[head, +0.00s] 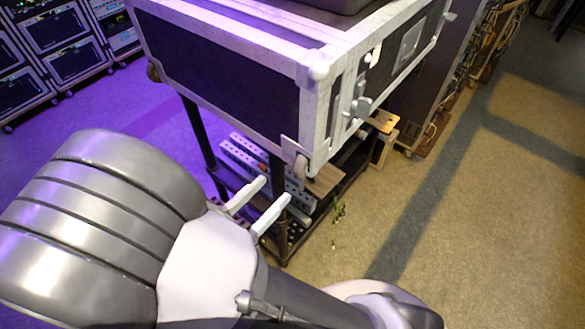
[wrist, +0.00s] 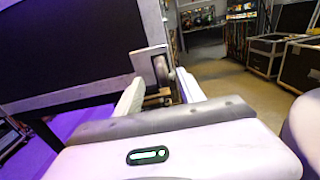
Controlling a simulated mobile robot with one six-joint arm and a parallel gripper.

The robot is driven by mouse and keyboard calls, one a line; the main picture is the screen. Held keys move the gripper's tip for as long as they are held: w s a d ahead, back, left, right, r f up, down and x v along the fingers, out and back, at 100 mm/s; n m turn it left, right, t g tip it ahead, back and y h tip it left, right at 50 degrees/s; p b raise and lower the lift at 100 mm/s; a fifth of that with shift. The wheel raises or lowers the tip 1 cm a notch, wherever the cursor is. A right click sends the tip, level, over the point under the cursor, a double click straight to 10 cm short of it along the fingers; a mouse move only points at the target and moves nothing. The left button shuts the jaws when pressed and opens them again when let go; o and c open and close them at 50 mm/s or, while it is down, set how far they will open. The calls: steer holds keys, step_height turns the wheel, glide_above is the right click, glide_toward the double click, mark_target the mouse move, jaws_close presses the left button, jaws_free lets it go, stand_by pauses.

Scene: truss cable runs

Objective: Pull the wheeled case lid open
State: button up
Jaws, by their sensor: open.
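The wheeled case (head: 235,85) is black with silver edging and stands on a dark frame. A small caster (head: 301,166) shows at its near lower corner, with metal latch hardware (head: 361,106) on its right face. I cannot make out where the lid parts from the body. My gripper (head: 275,189) is open and empty, below the case's lower edge near the caster. In the wrist view my gripper (wrist: 160,88) has its two pale fingers spread, with the case (wrist: 70,45) ahead and left and the caster (wrist: 161,68) beyond the gap. I cannot tell whether a finger touches the case.
The dark frame (head: 196,135) has lower shelves holding grey perforated bars (head: 245,158). Racks (head: 70,55) stand at the back left. Open carpet (head: 460,220) lies to the right. More cases (wrist: 275,55) show in the wrist view.

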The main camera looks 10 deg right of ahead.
mark_target(298, 165)
steer(key=b+x, duration=0.1)
steer(key=x, duration=0.7)
steer(key=shift+w+d+b, duration=0.1)
steer(key=shift+b, duration=0.2)
jaws_close()
stand_by(0.8)
